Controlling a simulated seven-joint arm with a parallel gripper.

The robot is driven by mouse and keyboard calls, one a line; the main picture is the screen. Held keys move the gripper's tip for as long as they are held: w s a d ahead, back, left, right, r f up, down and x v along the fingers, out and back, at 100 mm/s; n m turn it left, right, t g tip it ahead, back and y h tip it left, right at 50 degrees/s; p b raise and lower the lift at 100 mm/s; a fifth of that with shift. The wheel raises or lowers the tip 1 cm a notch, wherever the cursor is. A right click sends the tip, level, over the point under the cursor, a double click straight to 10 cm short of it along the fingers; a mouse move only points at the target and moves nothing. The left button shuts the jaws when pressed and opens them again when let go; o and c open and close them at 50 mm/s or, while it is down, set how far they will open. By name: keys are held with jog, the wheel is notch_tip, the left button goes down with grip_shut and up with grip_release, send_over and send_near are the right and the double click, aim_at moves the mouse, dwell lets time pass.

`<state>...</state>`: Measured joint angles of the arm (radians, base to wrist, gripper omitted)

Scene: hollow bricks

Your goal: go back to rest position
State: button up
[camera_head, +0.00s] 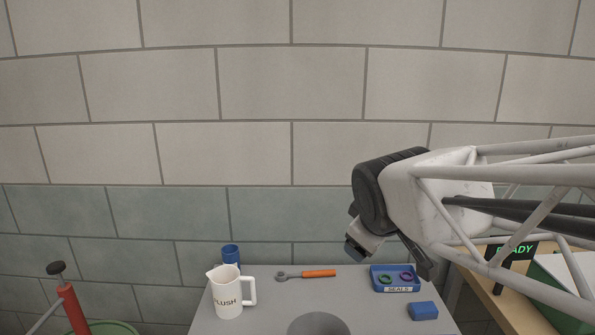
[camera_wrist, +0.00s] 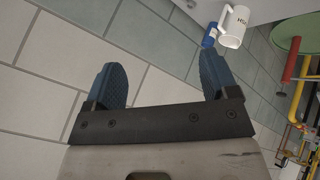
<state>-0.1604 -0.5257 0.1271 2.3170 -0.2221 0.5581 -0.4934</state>
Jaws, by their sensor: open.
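My gripper (camera_head: 392,255) hangs in the air at the right in the head view, above the back right of the grey table (camera_head: 262,310). In the wrist view its two blue-padded fingers (camera_wrist: 162,85) are spread wide apart with nothing between them; only wall tiles show there. The gripper touches none of the objects on the table.
A red pump (camera_head: 72,308) stands left, a READY display (camera_head: 515,250) right.

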jog(key=s+d+f+m+g, duration=0.1)
jog(key=s+d+m, duration=0.3)
jog(key=s, duration=0.5)
jog(key=s+d+m+g, duration=0.1)
jog(key=s+m, duration=0.4)
jog(key=s, duration=0.4)
notch_tip(320, 180, down, 9)
jog(key=w+g, duration=0.2)
jog(key=g, duration=0.1)
jog(key=shift+d+f, duration=0.2)
jog(key=shift+d, duration=0.15)
